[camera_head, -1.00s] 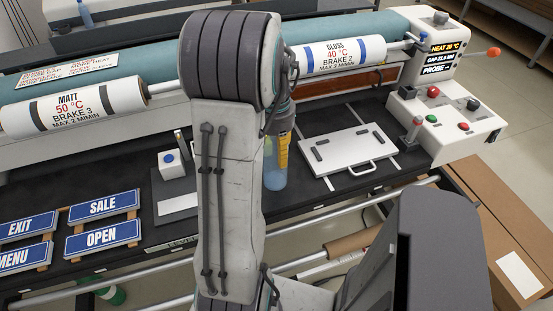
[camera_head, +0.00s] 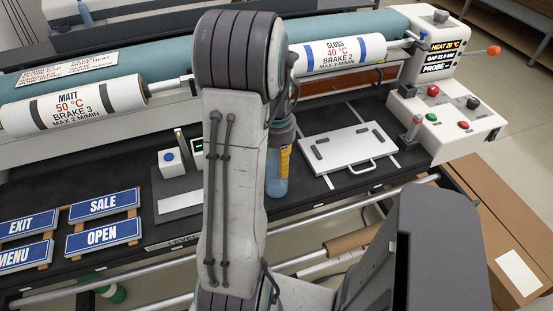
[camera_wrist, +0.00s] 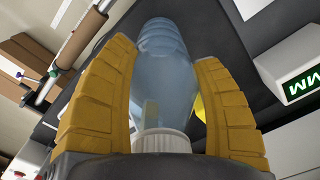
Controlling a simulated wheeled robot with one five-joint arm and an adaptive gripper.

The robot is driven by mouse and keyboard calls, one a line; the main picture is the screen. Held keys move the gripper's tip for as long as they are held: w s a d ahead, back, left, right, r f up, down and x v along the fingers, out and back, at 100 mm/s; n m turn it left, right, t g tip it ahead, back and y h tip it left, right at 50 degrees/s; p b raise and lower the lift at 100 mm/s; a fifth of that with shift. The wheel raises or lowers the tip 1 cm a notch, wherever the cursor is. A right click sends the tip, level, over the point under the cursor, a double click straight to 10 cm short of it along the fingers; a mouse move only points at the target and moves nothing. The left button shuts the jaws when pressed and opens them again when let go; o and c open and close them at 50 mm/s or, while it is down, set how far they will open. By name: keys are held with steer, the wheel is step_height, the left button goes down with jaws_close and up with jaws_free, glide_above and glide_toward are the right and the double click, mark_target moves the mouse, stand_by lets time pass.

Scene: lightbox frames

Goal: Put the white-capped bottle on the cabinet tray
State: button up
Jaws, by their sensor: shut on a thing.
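The white-capped bottle, a clear bluish one, is between the two yellow fingers of my gripper (camera_wrist: 160,100) in the wrist view. Its ribbed white cap (camera_wrist: 161,142) is near my palm and its clear body (camera_wrist: 158,70) points away from the palm. In the head view the bottle's lower body (camera_head: 276,186) hangs below my gripper (camera_head: 283,155), over the dark bench top; my arm hides part of it. I cannot make out a cabinet tray for certain.
A white panel with a handle (camera_head: 350,148) lies right of the bottle. A grey plate (camera_head: 182,204) and a small white box with a blue button (camera_head: 170,162) are to the left. Blue signs (camera_head: 103,207) lie farther left. Rollers (camera_head: 75,107) run along the back; a control box (camera_head: 440,120) stands right.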

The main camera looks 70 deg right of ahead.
steer(key=o, duration=1.2)
step_height(320, 180, up, 11)
steer(key=shift+r+p, duration=0.1)
steer(key=shift+p, duration=0.3)
steer(key=shift+r, duration=0.55)
